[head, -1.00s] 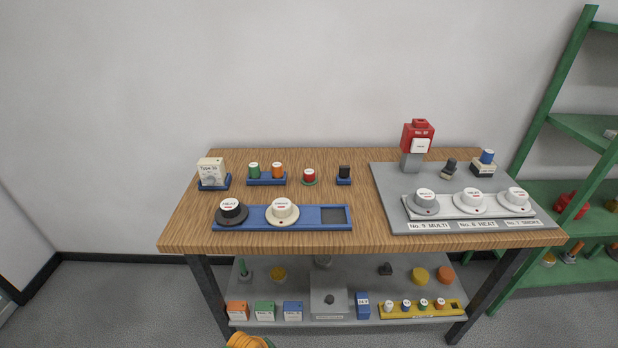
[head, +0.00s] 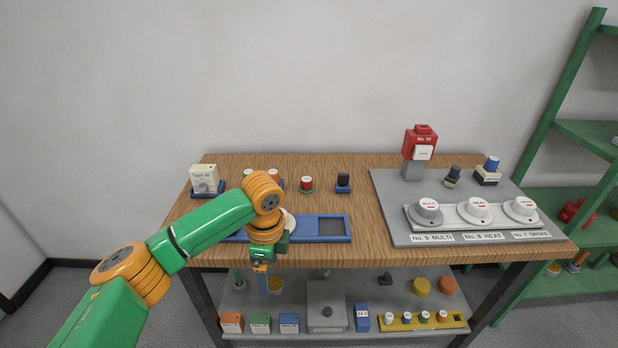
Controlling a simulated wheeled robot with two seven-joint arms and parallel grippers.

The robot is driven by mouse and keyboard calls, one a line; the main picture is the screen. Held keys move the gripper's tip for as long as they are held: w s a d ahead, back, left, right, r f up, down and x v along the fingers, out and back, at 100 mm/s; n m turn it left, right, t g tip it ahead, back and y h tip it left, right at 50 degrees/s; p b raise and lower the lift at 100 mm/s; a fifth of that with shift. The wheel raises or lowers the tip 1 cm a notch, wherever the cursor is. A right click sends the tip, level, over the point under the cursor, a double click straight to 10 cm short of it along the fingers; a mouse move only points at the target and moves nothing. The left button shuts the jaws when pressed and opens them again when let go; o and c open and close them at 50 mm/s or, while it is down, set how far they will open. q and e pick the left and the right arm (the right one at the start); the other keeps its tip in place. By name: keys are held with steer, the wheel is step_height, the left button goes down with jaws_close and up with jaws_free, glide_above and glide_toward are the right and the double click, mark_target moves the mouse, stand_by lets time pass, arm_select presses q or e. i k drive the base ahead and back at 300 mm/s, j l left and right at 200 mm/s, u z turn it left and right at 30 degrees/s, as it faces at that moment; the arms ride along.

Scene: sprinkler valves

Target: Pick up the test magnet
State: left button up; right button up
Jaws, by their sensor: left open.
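No label I can read marks the test magnet. A small black block (head: 343,180) stands upright in a blue holder (head: 343,190) at the middle of the wooden table and may be it. A dark knob-like piece (head: 453,175) on the grey board is another small dark thing. My left gripper (head: 261,269) is open at the table's front edge, left of and nearer than the black block, touching neither piece. My right gripper is not in view.
A red-capped piece (head: 306,184) stands left of the black block, and a Type 30 box (head: 204,179) at far left. The grey board (head: 400,190) on the right holds a red call point (head: 420,142) and three white detectors. A lower shelf (head: 385,300) carries boxes.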

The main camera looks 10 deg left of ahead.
mark_target(306, 182)
steer(key=i, duration=1.3)
